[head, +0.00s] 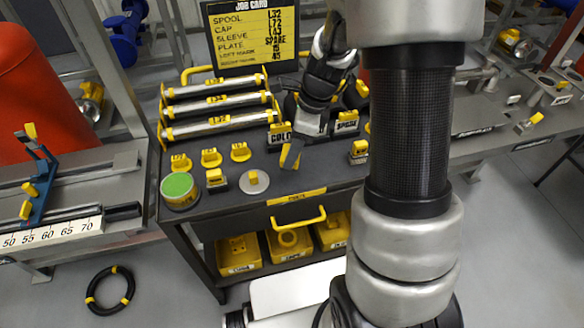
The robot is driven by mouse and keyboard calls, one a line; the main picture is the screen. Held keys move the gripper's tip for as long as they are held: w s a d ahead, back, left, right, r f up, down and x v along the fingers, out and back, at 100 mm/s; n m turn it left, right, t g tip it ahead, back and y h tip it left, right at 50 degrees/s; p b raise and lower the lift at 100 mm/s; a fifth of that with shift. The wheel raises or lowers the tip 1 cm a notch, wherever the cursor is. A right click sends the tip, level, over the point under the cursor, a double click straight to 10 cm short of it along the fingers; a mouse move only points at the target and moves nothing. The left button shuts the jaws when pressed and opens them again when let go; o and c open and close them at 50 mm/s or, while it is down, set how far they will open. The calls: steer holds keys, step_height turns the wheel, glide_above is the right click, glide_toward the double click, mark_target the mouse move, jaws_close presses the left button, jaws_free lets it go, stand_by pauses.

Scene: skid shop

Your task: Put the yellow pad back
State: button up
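Small yellow pieces (211,158) stand in a row on the dark cart top (240,205), and I cannot tell which one is the yellow pad. Other yellow-topped pieces sit in front of them, one on a dark block (216,179) and one on a grey disc (254,181). A round green-topped pad with a yellow side (180,188) is at the cart's left corner.
Three silver rollers (218,108) lie in a yellow-ended rack behind the pieces. A job card board (250,38) stands at the back. Labelled yellow bins (238,254) sit below the cart's drawer handle. A ruled rail (50,232) is at left; a black ring (110,290) lies on the floor.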

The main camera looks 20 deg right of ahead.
steer(key=shift+f+b, duration=0.6)
steer(key=shift+f, duration=2)
steer(key=shift+f, duration=0.1)
steer(key=o, duration=1)
steer(key=shift+o, duration=0.2)
